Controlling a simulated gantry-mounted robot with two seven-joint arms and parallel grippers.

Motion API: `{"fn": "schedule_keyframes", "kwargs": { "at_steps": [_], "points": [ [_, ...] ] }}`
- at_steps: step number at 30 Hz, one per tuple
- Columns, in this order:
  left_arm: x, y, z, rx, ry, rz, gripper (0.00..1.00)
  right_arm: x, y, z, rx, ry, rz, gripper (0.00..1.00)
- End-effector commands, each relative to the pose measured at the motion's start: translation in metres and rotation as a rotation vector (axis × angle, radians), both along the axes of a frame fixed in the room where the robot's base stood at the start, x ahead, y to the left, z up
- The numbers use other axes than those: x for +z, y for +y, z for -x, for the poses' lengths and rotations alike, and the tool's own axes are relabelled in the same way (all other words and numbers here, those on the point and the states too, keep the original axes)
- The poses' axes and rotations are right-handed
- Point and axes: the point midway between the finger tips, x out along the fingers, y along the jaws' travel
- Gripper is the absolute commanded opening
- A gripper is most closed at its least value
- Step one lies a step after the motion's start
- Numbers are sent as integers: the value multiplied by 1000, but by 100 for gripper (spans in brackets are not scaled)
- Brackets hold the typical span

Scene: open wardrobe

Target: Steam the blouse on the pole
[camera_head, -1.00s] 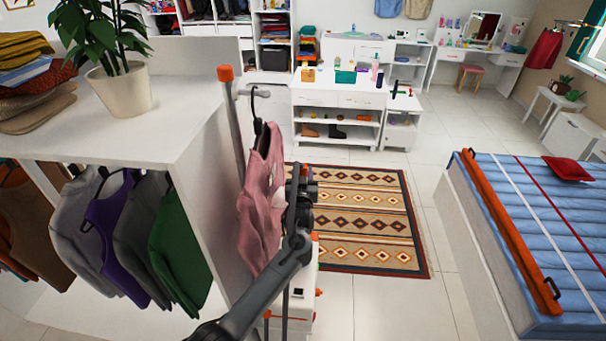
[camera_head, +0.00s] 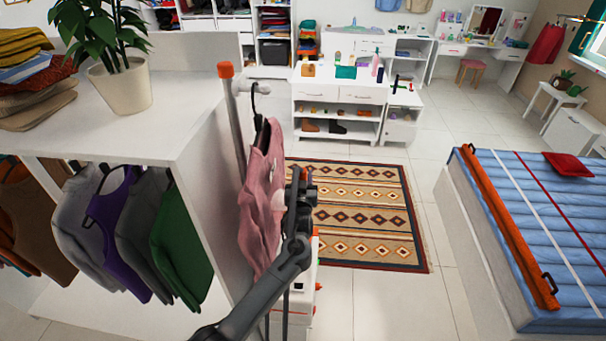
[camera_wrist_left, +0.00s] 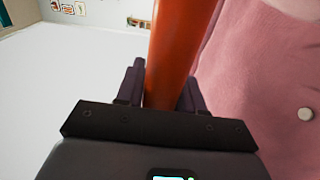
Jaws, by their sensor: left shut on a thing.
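The pink blouse (camera_head: 260,212) hangs on a black hanger (camera_head: 257,110) from the grey pole (camera_head: 234,115) with an orange cap. My left gripper (camera_head: 301,190) is at the blouse's right side, mostly hidden behind my own arm. In the left wrist view my left gripper (camera_wrist_left: 160,92) is shut on an orange handle (camera_wrist_left: 180,45), which looks like the steamer's. The blouse (camera_wrist_left: 258,75) fills the right of that view, close beside the handle. The handle's far end is out of view. A white and orange unit (camera_head: 303,305), perhaps the steamer's base, stands below. My right gripper is not in view.
A white wardrobe (camera_head: 150,120) with hanging clothes, a potted plant (camera_head: 120,70) and folded clothes (camera_head: 35,85) stands close on the left. A patterned rug (camera_head: 365,215) lies beyond the blouse. A blue-topped bed (camera_head: 560,230) is on the right, with clear floor between.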

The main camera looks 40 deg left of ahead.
Motion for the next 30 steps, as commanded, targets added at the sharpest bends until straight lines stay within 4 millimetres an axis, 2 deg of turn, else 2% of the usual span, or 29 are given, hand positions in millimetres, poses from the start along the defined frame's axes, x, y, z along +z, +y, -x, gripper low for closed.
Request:
{"fn": "schedule_keyframes", "kwargs": {
  "at_steps": [30],
  "points": [
    [2, -18, 30, 0, -2, -1, 0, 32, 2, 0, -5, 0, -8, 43]
  ]
}}
